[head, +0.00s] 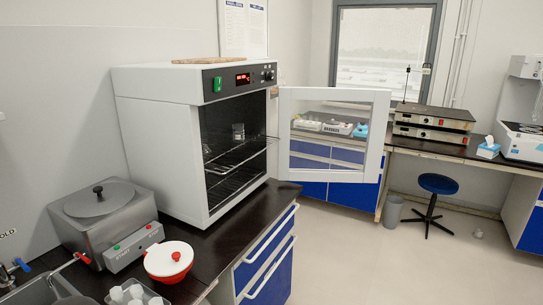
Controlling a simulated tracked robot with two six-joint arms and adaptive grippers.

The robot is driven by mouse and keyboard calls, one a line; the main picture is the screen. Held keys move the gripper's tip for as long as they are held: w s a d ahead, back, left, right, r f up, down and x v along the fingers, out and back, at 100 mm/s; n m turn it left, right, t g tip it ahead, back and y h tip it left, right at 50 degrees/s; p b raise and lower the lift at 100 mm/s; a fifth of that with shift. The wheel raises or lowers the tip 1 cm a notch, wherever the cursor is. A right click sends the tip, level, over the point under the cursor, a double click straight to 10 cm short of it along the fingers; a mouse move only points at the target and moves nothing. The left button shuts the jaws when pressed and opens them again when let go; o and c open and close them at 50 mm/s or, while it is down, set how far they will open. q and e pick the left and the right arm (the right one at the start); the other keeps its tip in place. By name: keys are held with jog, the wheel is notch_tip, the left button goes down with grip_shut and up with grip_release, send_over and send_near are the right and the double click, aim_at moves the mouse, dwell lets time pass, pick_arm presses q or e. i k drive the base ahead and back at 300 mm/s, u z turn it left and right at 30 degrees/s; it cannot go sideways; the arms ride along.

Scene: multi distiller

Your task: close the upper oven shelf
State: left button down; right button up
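A white oven (160,140) with a black control panel and a red display stands on the dark counter on the left. Its glass-paned door (333,175) is swung wide open to the right. Inside, the upper shelf (238,153) is a wire rack that appears to stick out a little past the front opening toward the door. A small clear glass vessel (238,131) is on or above the upper shelf. A lower wire rack (235,183) is below it. Neither of my grippers is in view.
A blue stool (438,185) and a grey bin (393,211) are farther back. The floor right of the counter is clear.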

aim_at(256, 154)
jog(key=z, duration=0.3)
jog(key=i, duration=1.15)
jog(key=z, duration=0.4)
